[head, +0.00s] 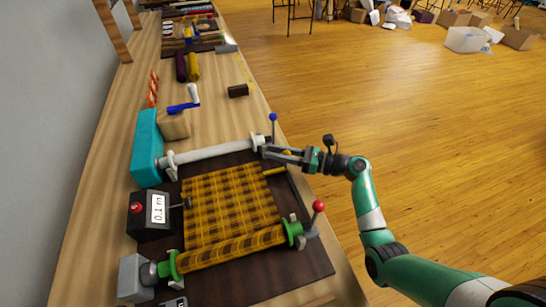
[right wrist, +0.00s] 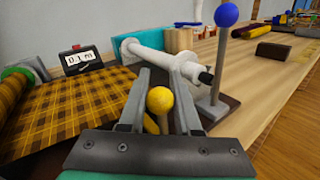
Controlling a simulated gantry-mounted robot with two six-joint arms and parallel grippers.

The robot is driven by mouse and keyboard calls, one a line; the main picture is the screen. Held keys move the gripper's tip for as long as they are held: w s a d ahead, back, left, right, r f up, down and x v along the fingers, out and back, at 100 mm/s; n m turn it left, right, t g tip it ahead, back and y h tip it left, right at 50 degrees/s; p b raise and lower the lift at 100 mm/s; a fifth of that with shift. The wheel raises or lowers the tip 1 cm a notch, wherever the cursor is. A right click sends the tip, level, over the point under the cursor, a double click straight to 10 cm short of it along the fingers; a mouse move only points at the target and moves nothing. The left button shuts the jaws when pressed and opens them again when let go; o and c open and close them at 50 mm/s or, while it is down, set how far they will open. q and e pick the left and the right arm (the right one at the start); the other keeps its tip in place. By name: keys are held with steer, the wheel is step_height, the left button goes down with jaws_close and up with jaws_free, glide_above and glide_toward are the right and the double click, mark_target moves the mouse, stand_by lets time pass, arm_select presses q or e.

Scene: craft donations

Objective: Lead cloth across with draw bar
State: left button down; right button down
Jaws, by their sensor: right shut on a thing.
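The yellow-and-black plaid cloth (head: 230,200) lies flat on the dark board, running from the cloth roll (head: 230,248) at the near end toward the white roller (head: 215,152) at the far end. The yellow draw bar (head: 274,171) shows beside the cloth's far right corner; most of its length is hidden or hard to make out. My right gripper (head: 270,153) reaches in from the right, shut on the bar's yellow knobbed end. In the right wrist view the yellow knob (right wrist: 159,100) sits between the fingers. My left gripper is not in view.
A black counter box (head: 152,214) reading 0.1 m stands left of the cloth. A blue-knobbed lever (head: 273,124) stands just beyond my right gripper, and a red-knobbed crank (head: 317,210) is at the near right. A teal block (head: 147,150) stands at the far left.

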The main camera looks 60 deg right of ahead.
steer(key=c, duration=0.6)
jaws_free()
steer(key=shift+s, duration=0.1)
steer(key=shift+s+d, duration=0.1)
steer(key=shift+s, duration=0.2)
steer(key=p+v, duration=0.2)
steer(key=v, duration=0.9)
steer(key=shift+p, duration=0.3)
